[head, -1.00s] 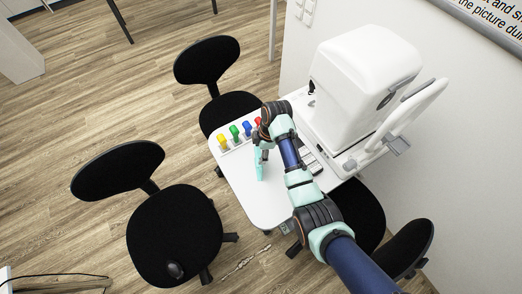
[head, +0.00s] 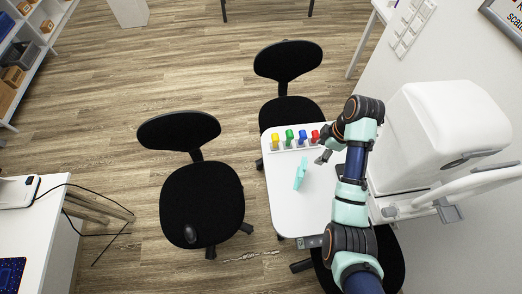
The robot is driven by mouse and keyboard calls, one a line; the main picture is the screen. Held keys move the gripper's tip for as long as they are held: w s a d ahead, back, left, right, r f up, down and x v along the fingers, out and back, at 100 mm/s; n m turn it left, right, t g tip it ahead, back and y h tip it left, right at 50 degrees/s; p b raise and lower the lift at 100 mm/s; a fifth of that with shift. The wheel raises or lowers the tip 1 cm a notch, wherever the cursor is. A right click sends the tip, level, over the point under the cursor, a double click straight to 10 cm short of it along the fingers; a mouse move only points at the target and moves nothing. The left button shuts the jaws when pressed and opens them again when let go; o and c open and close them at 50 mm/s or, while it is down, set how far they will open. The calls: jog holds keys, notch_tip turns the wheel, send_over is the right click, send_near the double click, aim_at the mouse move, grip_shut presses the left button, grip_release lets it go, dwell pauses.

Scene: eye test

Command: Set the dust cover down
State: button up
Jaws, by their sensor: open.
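A small teal piece (head: 301,173) rests on the white table (head: 285,215), left of my gripper. My gripper (head: 323,150) is open over the table's right part, beside the coloured-topped items, and appears empty. It is apart from the teal piece. A large white rounded housing (head: 440,125) stands on the machine at the right. I cannot tell for certain which of these is the dust cover. My arm hides part of the table's right side and the machine's near left edge.
Yellow (head: 276,141), green (head: 289,137), blue (head: 303,137) and red (head: 315,136) items stand in a row at the table's back. The machine's white curved bar (head: 455,187) juts out at the right. Black chairs (head: 201,205) stand around the table. The table's front left is clear.

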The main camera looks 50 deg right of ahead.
jog(key=w+a+r+m+t+h, duration=0.1)
jog(key=w+a+r+t, duration=0.15)
jog(key=w+a, duration=0.6)
jog(key=w+a+r+m+t+h, duration=0.1)
jog(key=w+a+r+t+h, duration=0.15)
jog(key=w+a, duration=0.6)
jog(key=s+a+r+m+t+y, duration=0.1)
jog(key=a+r, duration=0.5)
jog(key=a, duration=0.6)
jog(key=s+a+r+m+t+y, duration=0.1)
jog(key=s+a+r+m+t, duration=0.1)
jog(key=a+r, duration=0.5)
jog(key=s+a+t, duration=0.1)
jog(key=a+t, duration=0.1)
jog(key=a, duration=0.3)
jog(key=shift+s+r+m+t, duration=0.25)
jog(key=shift+s+m+t, duration=0.05)
jog(key=shift+s+t, duration=0.1)
